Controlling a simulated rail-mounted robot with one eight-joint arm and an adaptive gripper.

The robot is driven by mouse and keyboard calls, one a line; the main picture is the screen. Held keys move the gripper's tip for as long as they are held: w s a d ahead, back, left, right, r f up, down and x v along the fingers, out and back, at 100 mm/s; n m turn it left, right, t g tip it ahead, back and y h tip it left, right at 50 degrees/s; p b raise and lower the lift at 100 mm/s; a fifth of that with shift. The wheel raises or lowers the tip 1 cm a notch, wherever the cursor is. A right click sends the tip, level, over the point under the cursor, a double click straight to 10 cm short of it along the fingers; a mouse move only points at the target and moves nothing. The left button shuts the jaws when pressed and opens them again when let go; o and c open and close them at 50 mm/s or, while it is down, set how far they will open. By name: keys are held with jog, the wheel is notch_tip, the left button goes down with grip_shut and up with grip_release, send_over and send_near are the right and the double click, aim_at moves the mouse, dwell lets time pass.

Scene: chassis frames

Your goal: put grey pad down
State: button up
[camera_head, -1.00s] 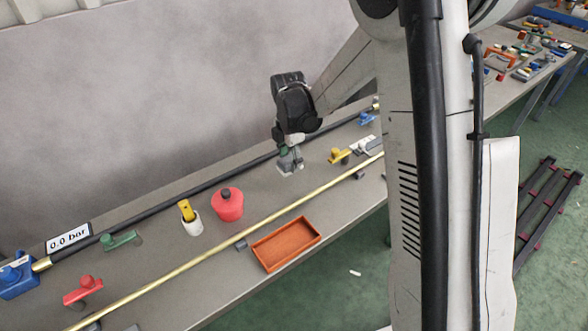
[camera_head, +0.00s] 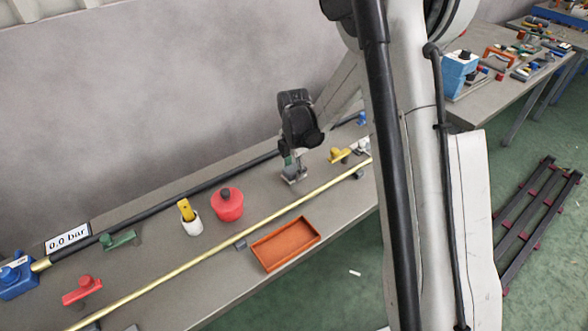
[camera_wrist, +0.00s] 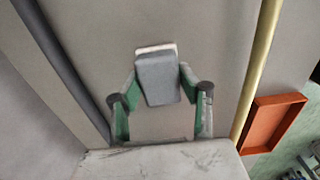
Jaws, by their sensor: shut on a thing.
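The grey pad (camera_wrist: 158,80) is between the green-sided fingers of my gripper (camera_wrist: 160,88) in the wrist view, with a pale strip along its far edge. My gripper is shut on it. In the head view my gripper (camera_head: 294,174) points down low over the workbench (camera_head: 240,273), between the black hose and the brass rod. The pad is small and partly hidden there, so I cannot tell whether it touches the bench top.
A black hose (camera_head: 200,188) runs behind my gripper and a brass rod (camera_head: 215,253) in front. A red-orange tray (camera_head: 285,262) lies near the front edge. A red pot (camera_head: 228,206) stands to the left, a yellow-handled part (camera_head: 339,155) to the right.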

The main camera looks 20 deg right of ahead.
aim_at(294, 168)
jog(key=o, duration=1.1)
jog(key=shift+r, duration=0.1)
jog(key=s+r+m+t, duration=0.1)
jog(key=s+r+m, duration=0.25)
jog(key=r, duration=0.65)
jog(key=s+r+m+t, duration=0.15)
jog(key=s+r, duration=0.25)
jog(key=r, duration=0.6)
jog(key=s+r+m+t, duration=0.2)
jog(key=s+m, duration=0.6)
jog(key=s, duration=0.2)
jog(key=s+r+m+t, duration=0.2)
jog(key=s+r+m, duration=0.1)
jog(key=s+m, duration=0.5)
jog(key=shift+s+r+m+t+p, duration=0.2)
jog(key=shift+s+m+t+p, duration=0.2)
jog(key=shift+s, duration=1)
